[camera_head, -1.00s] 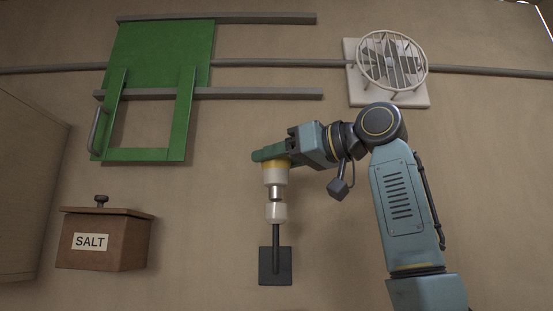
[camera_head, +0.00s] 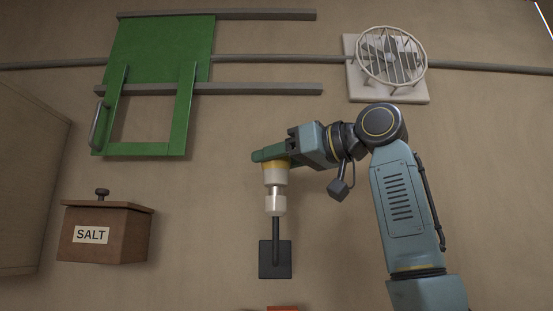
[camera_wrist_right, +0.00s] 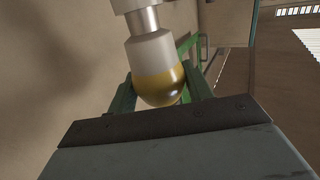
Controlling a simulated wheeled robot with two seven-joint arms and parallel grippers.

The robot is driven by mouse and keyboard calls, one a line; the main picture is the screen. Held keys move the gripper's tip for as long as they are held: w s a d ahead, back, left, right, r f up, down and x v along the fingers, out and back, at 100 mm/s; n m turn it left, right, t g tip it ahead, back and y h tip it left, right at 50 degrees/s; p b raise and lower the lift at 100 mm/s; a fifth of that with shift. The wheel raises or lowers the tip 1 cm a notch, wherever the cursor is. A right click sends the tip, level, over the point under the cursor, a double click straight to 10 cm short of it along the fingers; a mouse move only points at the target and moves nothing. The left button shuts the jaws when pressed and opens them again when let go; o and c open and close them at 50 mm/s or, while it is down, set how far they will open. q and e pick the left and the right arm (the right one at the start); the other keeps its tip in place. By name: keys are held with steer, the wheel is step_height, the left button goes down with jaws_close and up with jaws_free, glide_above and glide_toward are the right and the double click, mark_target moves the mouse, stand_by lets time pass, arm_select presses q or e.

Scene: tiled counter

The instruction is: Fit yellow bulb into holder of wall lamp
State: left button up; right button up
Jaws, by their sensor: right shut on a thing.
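My right gripper (camera_head: 270,155) is shut on the yellow bulb (camera_head: 274,172), which is upright with its white collar and metal base pointing down. The bulb also shows between the green fingers in the right wrist view (camera_wrist_right: 160,88). The wall lamp has a black wall plate (camera_head: 275,268), a dark stem and a white holder (camera_head: 276,204) on top. The metal base of the bulb is right at the mouth of the holder, in line with it; a short length of metal still shows. How deep it sits I cannot tell. My left gripper is not in view.
A brown salt box (camera_head: 104,240) is on the wall at left. A green sliding frame (camera_head: 165,55) on grey rails is at upper left, a caged fan (camera_head: 390,57) at upper right. A red edge (camera_head: 282,308) shows at the bottom. The wall around the lamp is clear.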

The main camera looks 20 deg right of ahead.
steer(key=shift+f+b, duration=0.35)
steer(key=shift+f, duration=0.3)
stand_by(0.9)
steer(key=o, duration=1.1)
steer(key=shift+d, duration=0.1)
steer(key=b+v, duration=0.3)
steer(key=v, duration=1)
steer(key=shift+s+d+b, duration=0.1)
steer(key=shift+s+b, duration=0.05)
steer(key=shift+b, duration=0.15)
